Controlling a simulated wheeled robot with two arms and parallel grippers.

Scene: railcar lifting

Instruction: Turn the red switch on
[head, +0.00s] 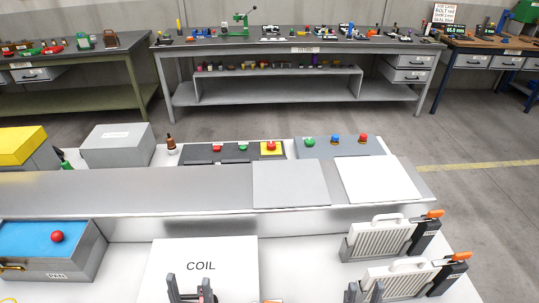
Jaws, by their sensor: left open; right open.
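Several red controls show at the back of the bench, and I cannot tell which is the red switch. A small red button (217,147) sits on a dark panel (204,157), left of a green one (243,146). A red mushroom knob (270,146) sits on a yellow plate at that panel's right end. A red knob (363,138) stands on a blue-grey panel (345,149), right of blue and green knobs. My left gripper (190,288) is open and empty over the COIL sheet. My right gripper (364,291) is open at the bottom edge, beside the white-handled devices. Both are far in front of the panels.
A long grey raised ledge (130,190) crosses between my grippers and the panels. A box marked PAN (62,275) with a red ball is at left. Two ribbed devices with white handles (385,240) stand at right. A grey box (118,147) is at the back left.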

